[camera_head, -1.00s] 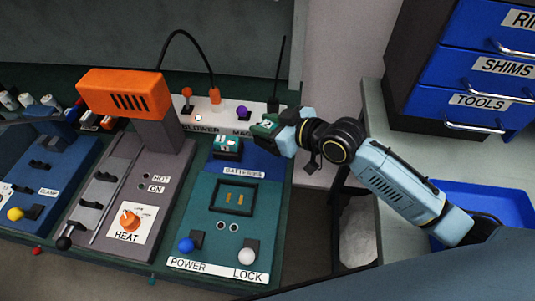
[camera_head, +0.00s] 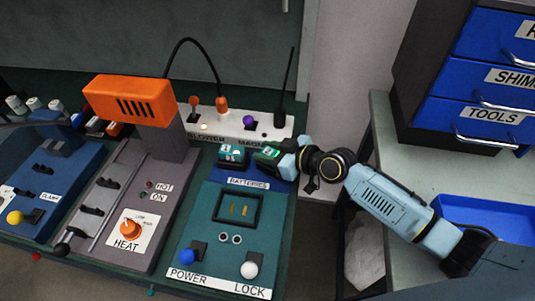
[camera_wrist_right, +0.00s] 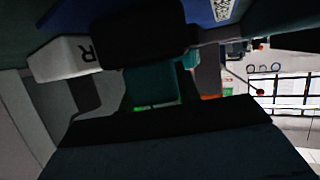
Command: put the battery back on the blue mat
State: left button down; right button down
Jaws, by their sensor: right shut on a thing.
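My right gripper (camera_head: 278,153) is shut on a dark green battery (camera_head: 267,153) with a bright green mark on its top. It holds the battery low over the right part of the blue mat (camera_head: 284,172), close beside another teal battery (camera_head: 233,156) at the mat's left part. I cannot tell whether the held battery touches the mat. In the right wrist view the battery (camera_wrist_right: 152,88) shows as a teal block with a green glow, between dark gripper parts. My left gripper is not in view.
In front of the mat is the teal panel (camera_head: 190,228) with an empty dark square frame (camera_head: 237,208) and POWER and LOCK levers. A white power strip (camera_head: 270,130) with plugs and cables runs behind the mat. The heat unit (camera_head: 128,205) stands to the left.

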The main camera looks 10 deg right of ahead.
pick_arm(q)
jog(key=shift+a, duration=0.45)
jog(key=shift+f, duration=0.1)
pick_arm(e)
jog(key=shift+f, duration=0.1)
jog(key=shift+f, duration=0.1)
jog(key=c, duration=1)
grip_release()
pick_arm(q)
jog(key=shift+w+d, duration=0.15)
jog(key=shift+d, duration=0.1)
